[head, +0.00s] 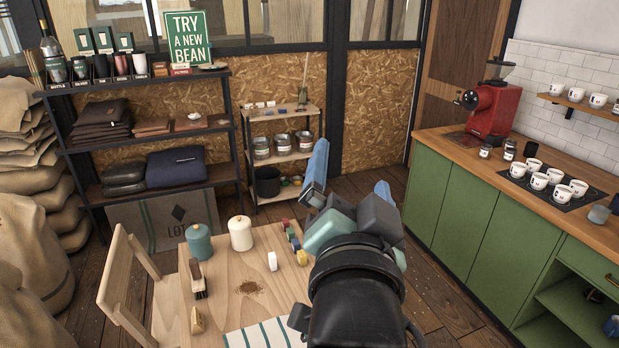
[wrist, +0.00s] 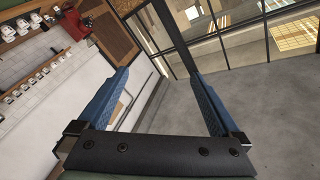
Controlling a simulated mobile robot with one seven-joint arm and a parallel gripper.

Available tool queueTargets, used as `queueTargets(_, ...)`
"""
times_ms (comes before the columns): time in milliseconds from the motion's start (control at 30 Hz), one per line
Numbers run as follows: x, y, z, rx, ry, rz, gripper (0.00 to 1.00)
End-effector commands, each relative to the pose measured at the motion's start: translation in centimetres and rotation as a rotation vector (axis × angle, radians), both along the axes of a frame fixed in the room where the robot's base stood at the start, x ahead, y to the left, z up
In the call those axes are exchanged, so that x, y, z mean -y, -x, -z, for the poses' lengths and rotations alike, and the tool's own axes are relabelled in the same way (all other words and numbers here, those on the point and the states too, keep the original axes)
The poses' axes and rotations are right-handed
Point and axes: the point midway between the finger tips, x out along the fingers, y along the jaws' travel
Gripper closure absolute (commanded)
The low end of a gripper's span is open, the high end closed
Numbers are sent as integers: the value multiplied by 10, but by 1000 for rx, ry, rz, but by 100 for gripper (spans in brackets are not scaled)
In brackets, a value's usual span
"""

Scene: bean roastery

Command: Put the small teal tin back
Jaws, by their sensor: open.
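A teal tin (head: 198,243) with a domed lid and a small knob stands upright on the wooden table (head: 222,307), near its far left corner. A cream tin (head: 241,233) of similar shape stands just right of it, apart from it. My gripper (head: 351,165) is raised to the right of the table, well away from both tins. Its two blue fingers are spread, with nothing between them. The wrist view shows the open fingers (wrist: 158,74) facing the floor and windows; no tin shows there.
A brush (head: 198,279), small coloured blocks and a striped cloth (head: 262,334) lie on the table beside spilled brown grounds (head: 249,288). A chair (head: 140,285) stands at its left. Behind are a dark shelf (head: 150,87) and a low wooden shelf (head: 283,158). A green counter (head: 475,215) stands right.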

Motion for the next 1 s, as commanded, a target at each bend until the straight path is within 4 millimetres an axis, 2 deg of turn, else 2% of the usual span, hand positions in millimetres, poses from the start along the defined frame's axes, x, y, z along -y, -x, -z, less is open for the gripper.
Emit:
queueTargets(33, -12, 13, -50, 140, 126, -8, 0)
queueTargets(100, -25, 35, -105, 307, 285, 14, 0)
queueTargets(200, -39, 71, -163, 499, 458, 74, 0)
queueTargets(333, -48, 105, -202, 645, 583, 149, 0)
queueTargets(467, -50, 117, -214, 692, 625, 181, 0)
queueTargets(733, -50, 116, -213, 689, 626, 182, 0)
queueTargets(1000, -50, 116, -178, 688, 623, 177, 0)
